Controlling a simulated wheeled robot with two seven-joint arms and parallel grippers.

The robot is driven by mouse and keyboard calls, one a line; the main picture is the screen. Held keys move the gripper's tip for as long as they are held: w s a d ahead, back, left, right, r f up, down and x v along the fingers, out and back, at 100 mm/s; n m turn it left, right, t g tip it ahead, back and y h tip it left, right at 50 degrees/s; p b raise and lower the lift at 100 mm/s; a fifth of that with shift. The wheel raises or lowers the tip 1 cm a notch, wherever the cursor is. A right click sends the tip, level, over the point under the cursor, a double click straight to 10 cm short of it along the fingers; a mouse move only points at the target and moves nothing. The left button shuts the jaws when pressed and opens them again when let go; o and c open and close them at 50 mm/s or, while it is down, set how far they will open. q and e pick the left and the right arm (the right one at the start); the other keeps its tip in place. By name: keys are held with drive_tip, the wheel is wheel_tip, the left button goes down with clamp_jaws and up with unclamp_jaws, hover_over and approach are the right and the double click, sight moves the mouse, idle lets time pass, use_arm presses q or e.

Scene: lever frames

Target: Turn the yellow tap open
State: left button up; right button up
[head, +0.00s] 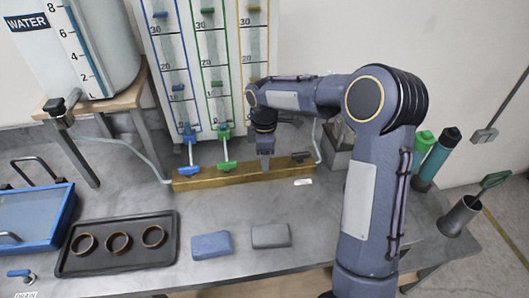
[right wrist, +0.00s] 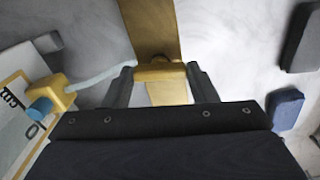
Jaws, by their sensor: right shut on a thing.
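The brass manifold bar (head: 215,176) lies on the bench below the tube board. My right gripper (head: 265,163) points down at the bar, right of the green tap, and hides the yellow tap in the head view. In the right wrist view my right gripper (right wrist: 160,70) has a finger on each side of a yellow-brown crosspiece, the yellow tap (right wrist: 158,73), over the bar (right wrist: 165,93). The tap's exact angle is hard to tell. My left gripper is out of view.
A dark lever (head: 301,156) sits at the bar's right end. A black tray (head: 120,265) with three rings, a blue block (head: 211,245) and a grey block (head: 271,236) lie in front. A blue tray (head: 35,220) is at left, bottles (head: 436,155) at right.

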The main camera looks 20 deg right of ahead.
drive_tip(key=shift+r+n, duration=0.1)
drive_tip(key=shift+n, duration=0.8)
drive_tip(key=o, duration=1)
wheel_tip(320, 180, up, 8)
drive_tip(key=shift+f, duration=0.15)
